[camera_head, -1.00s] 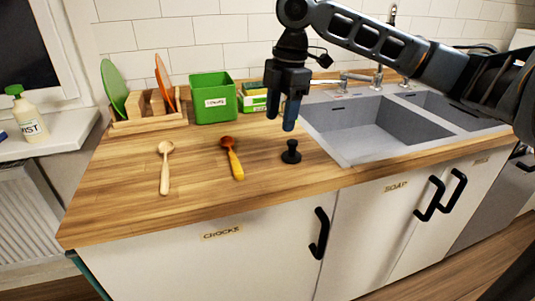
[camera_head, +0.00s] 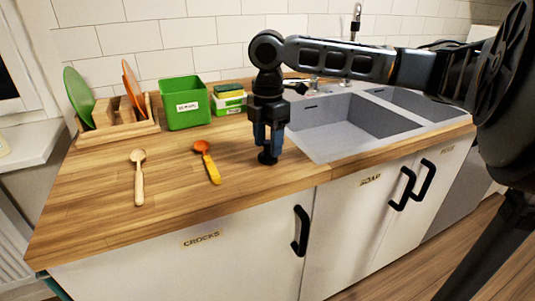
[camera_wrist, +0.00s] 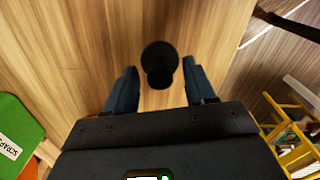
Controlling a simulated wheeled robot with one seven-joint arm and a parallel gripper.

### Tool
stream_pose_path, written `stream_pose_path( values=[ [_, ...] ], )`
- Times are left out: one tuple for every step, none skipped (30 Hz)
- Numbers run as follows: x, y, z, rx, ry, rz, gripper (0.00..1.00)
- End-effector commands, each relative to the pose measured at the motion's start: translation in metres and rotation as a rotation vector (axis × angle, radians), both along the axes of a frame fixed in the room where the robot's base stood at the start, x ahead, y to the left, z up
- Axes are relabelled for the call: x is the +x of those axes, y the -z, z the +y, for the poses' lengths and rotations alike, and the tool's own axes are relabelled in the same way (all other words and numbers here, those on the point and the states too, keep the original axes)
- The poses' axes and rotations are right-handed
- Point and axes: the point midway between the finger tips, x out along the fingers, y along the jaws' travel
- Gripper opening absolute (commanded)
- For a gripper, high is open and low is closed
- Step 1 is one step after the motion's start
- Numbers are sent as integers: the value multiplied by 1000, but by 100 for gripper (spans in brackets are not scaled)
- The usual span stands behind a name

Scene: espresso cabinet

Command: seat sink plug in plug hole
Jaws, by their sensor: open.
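The black sink plug (camera_head: 267,157) stands upright on the wooden counter, left of the sink's front left corner. My gripper (camera_head: 267,140) is right above it, pointing down, with its fingers on either side of the plug's upper part in the head view. In the wrist view the plug (camera_wrist: 159,62) lies between and slightly beyond the two open fingertips (camera_wrist: 158,76), with counter showing on both sides. The grey sink (camera_head: 340,125) has two basins; I cannot make out a plug hole in either.
A wooden spoon (camera_head: 139,178) and an orange-and-yellow spoon (camera_head: 207,162) lie on the counter to the left. Behind stand a green bin (camera_head: 187,105), a plate rack (camera_head: 115,125) and a sponge box (camera_head: 229,101). A faucet (camera_head: 315,80) rises behind the sink.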

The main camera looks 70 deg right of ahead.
Motion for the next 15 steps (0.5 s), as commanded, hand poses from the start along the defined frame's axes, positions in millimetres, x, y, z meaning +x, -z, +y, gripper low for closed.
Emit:
stream_pose_path(
  values=[
    [0, 0, 0, 0, 0, 0, 54],
    [0, 0, 0, 0, 0, 0, 54],
    [0, 0, 0, 0, 0, 0, 54],
    [0, 0, 0, 0, 0, 0, 54],
    [0, 0, 0, 0, 0, 0, 53],
    [0, 0, 0, 0, 0, 0, 49],
    [0, 0, 0, 0, 0, 0, 46],
    [0, 0, 0, 0, 0, 0, 43],
    [0, 0, 0, 0, 0, 0, 39],
    [0, 0, 0, 0, 0, 0, 36],
    [0, 0, 0, 0, 0, 0, 33],
    [0, 0, 0, 0, 0, 0, 30],
    [0, 0, 0, 0, 0, 0, 27],
    [0, 0, 0, 0, 0, 0, 24],
    [0, 0, 0, -1, 0, -1, 20]
  ],
)
